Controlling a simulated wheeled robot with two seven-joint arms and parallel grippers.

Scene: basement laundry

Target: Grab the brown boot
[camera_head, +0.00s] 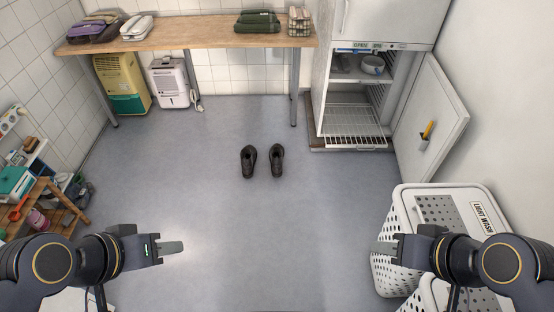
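A pair of dark brown boots stands on the grey floor in the middle of the head view: a left boot (249,161) and a right boot (277,160), side by side with a small gap. My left gripper (172,248) is at the lower left, well short of the boots and apart from them. My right gripper (383,248) is at the lower right, in front of a white basket and also far from the boots. Nothing shows held in either.
A wooden table (190,36) with folded items stands at the back. A fridge (385,75) has its door (432,118) open at the back right. White laundry baskets (408,215) stand at the right, a wooden shelf (62,212) at the left. The floor around the boots is clear.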

